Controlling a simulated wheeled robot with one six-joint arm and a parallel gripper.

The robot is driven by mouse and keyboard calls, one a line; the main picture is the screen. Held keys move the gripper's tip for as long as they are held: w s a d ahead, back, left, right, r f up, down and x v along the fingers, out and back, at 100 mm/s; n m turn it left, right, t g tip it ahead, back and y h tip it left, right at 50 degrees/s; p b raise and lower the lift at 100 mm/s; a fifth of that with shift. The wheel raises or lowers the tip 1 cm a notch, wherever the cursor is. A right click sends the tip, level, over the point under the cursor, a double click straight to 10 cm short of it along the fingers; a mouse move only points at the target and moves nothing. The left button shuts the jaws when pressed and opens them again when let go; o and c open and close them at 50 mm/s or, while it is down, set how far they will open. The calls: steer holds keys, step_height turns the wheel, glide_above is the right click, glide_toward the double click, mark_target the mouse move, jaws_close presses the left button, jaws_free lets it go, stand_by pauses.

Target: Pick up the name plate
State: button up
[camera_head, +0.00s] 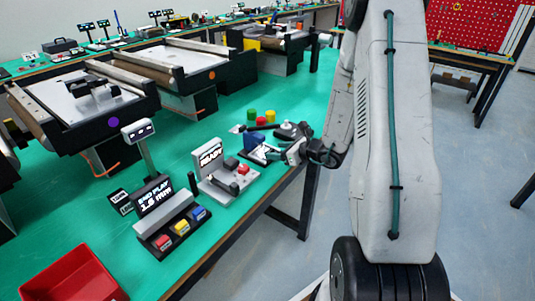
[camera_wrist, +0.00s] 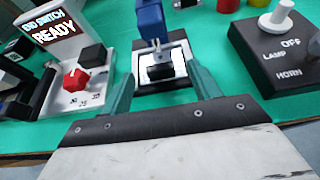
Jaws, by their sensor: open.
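A small dark plate (camera_wrist: 160,72), which looks like the name plate, lies in a pale-framed fixture (camera_wrist: 148,57) under a blue upright part (camera_wrist: 152,20). The blue part also shows in the head view (camera_head: 254,139), where the plate itself is too small to make out. My gripper (camera_wrist: 161,76) is open, with its two green fingers to the left and right of the plate in the picture. I cannot tell whether the fingers touch anything. In the head view my gripper (camera_head: 281,153) is at the table's right edge, beside the fixture.
A READY stand with a red knob (camera_wrist: 75,78) is on the left. A black box with LAMP and HORN labels (camera_wrist: 285,55) is on the right. Green, yellow and red cylinders (camera_head: 261,117) stand behind. A red bin (camera_head: 75,280) is at the near left.

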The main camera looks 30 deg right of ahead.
mark_target(270, 150)
steer(key=x, duration=0.3)
steer(key=shift+w+a+f, duration=0.1)
steer(key=shift+w+f, duration=0.05)
steer(key=shift+w, duration=0.05)
steer(key=c, duration=1.1)
steer(key=shift+c, duration=0.2)
